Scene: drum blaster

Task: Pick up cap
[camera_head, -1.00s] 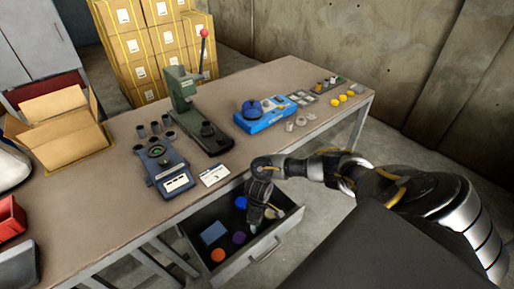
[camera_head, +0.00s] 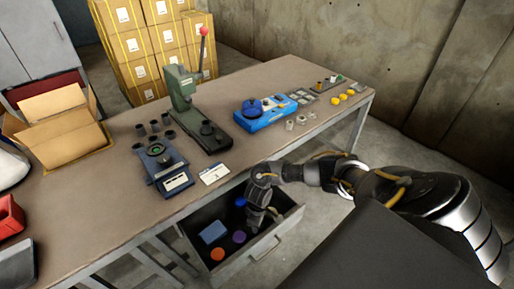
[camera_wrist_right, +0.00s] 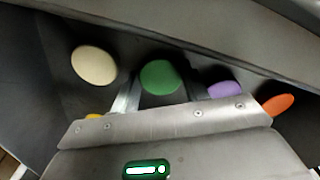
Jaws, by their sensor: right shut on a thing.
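Several round caps lie in the open drawer (camera_head: 290,228) under the table. In the right wrist view, a green cap (camera_wrist_right: 158,78) is between the two fingers of my right gripper (camera_wrist_right: 157,95), which is shut on it. In the same view, a cream cap (camera_wrist_right: 94,66) is left of it, and a purple cap (camera_wrist_right: 224,90) and an orange cap (camera_wrist_right: 278,104) are to the right. In the head view my right gripper (camera_head: 255,223) is down inside the drawer, hiding the green cap. A blue cap (camera_head: 240,201) lies behind it. My left gripper is not in view.
A blue block (camera_head: 214,232) lies in the drawer's left part. The drawer walls surround my gripper closely. The table (camera_head: 110,200) above holds a green press (camera_head: 185,95), a blue device (camera_head: 265,115) and a dark scale-like device (camera_head: 165,170).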

